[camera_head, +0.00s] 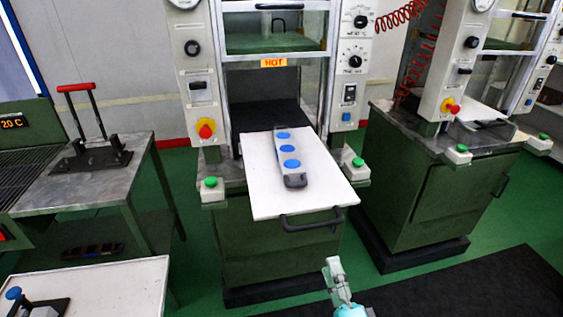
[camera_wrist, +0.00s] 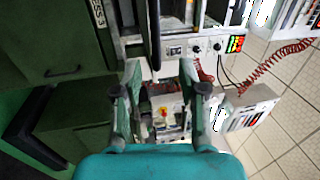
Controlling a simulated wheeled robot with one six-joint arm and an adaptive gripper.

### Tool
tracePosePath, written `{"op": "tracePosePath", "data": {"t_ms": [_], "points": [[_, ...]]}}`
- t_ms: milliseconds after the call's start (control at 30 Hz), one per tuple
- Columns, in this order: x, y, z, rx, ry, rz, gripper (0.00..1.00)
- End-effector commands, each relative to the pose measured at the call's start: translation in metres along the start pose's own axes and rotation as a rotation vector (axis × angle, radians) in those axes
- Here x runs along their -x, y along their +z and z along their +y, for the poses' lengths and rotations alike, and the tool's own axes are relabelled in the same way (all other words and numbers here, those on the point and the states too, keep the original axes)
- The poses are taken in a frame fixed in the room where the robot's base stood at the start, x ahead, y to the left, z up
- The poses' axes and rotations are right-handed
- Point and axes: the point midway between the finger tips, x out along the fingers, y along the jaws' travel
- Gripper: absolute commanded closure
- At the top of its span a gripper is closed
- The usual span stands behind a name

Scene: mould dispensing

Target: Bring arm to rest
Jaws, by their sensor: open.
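My gripper (camera_head: 335,272) is at the bottom middle of the head view, in front of the middle press and apart from it. In the wrist view its two fingers (camera_wrist: 160,98) stand well apart with nothing held between them. Most of my arm is out of the head view.
The press (camera_head: 255,245) has a HOT label and green buttons on both sides. A second press (camera_head: 440,185) stands at right. At left are a metal bench (camera_head: 100,195) with a red-handled tool (camera_head: 85,120) and a white table (camera_head: 120,290). Green floor and a black mat (camera_head: 470,290) lie clear in front.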

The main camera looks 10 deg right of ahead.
Motion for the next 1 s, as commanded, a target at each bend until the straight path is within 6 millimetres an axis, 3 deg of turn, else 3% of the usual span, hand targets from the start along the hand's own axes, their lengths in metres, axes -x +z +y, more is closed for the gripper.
{"op": "tracePosePath", "data": {"t_ms": [133,267,600,1000], "points": [[0.011,0.0,0.007,0.043,0.017,0.0,0.59],[0.041,0.0,0.023,0.177,0.062,-0.006,0.59],[0.152,0.0,0.058,0.693,0.207,-0.075,0.59],[0.277,-0.001,0.06,1.281,0.338,-0.256,0.59]]}}
